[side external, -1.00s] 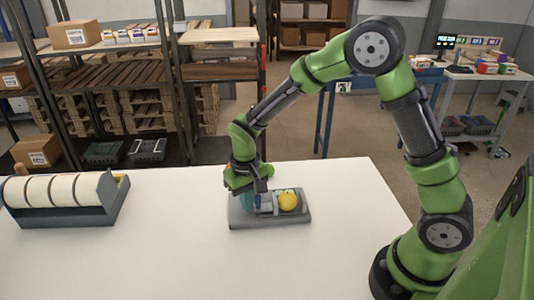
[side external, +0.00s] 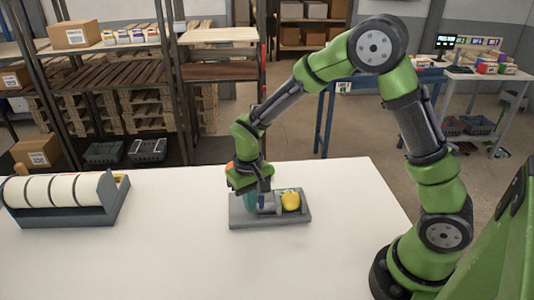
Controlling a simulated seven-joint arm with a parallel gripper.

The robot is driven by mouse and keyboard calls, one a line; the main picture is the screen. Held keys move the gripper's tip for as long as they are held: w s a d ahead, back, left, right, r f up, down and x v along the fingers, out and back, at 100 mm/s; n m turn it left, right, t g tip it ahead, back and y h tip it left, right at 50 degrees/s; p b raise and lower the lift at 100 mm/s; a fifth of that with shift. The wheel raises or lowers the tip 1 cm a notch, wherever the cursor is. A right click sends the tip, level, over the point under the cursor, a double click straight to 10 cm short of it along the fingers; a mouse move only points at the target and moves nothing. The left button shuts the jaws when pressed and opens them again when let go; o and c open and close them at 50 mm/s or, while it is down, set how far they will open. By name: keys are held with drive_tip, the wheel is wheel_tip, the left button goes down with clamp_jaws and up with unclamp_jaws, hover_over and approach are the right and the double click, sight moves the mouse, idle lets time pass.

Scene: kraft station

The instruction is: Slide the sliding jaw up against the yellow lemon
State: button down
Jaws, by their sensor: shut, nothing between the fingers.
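The yellow lemon (side external: 290,200) lies in the right part of a small grey vise (side external: 270,222) on the white table. A grey block that looks like the sliding jaw (side external: 269,209) stands just left of the lemon. The two look very close, but I cannot tell whether they touch. My gripper (side external: 258,200) points down at the left part of the vise, left of the lemon, with shut, empty fingers. A blue and teal part shows at the fingers. The gripper hides part of the jaw, and its contact with the jaw is unclear.
A grey rack with several white rolls (side external: 55,192) stands at the left of the table (side external: 180,240). The table is clear between the rack and the vise, and in front of the vise. Shelves (side external: 130,90) stand behind the table.

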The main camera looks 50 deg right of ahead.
drive_tip(key=shift+w+a, duration=0.2)
wheel_tip(320, 180, up, 7)
idle(0.8)
drive_tip(key=s+d+r+m+t+y, duration=0.1)
drive_tip(key=s+r+t, duration=0.6)
drive_tip(key=s+r, duration=0.7)
drive_tip(key=shift+s+d+y, duration=0.5)
drive_tip(key=shift+s+d, duration=0.7)
